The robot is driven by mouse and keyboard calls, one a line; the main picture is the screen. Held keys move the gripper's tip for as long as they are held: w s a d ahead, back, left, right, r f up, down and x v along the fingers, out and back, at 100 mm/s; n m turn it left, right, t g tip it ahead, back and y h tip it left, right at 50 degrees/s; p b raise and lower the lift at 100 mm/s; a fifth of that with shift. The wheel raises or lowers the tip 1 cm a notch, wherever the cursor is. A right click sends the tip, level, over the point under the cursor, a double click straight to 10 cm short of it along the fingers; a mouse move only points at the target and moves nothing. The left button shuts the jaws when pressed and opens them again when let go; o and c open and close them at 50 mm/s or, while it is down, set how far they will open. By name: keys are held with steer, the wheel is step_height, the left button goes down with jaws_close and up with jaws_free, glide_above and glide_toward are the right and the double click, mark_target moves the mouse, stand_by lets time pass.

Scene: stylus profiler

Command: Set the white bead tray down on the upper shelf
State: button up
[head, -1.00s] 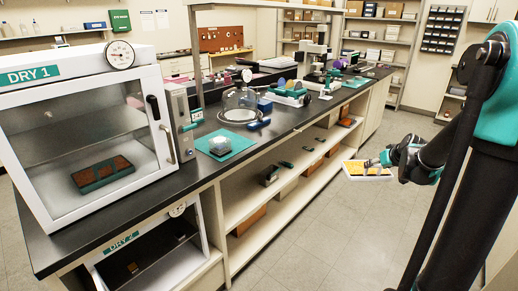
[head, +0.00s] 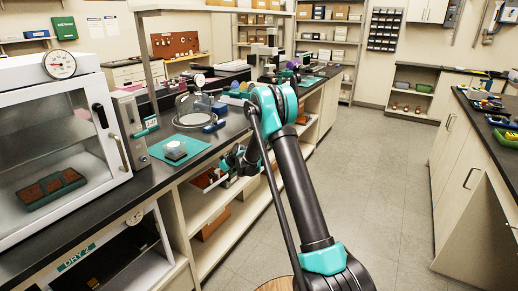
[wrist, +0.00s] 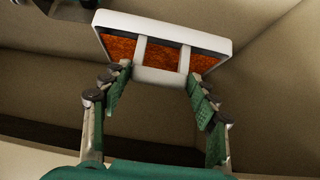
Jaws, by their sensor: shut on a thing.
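The white bead tray (wrist: 160,19) has a white rim and orange-brown beads in its compartments. In the wrist view, my gripper (wrist: 158,78) is shut on its near edge, one finger on each side. In the head view, the tray (head: 203,181) is small and partly hidden by my arm, at the open front under the long bench. My gripper (head: 222,177) is beside it there. The upper shelf (head: 197,213) is the pale board below the black bench top. I cannot tell whether the tray touches the shelf.
The black bench top (head: 185,165) overhangs the shelf opening. A drying cabinet (head: 60,140) stands on its left end, with another cabinet (head: 110,255) below. A brown box (head: 213,222) sits on the lower shelf. The aisle floor (head: 375,190) to the right is clear.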

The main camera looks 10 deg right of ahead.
mark_target(210, 183)
steer(key=shift+n, duration=0.4)
steer(key=a+f, duration=0.3)
steer(key=a, duration=0.1)
steer(key=shift+w+f, duration=0.2)
steer(key=shift+f, duration=0.15)
step_height(210, 183, down, 5)
steer(key=shift+a+f, duration=0.15)
steer(key=shift+f, duration=2.3)
steer(key=shift+f, duration=0.15)
steer(key=o, duration=1.7)
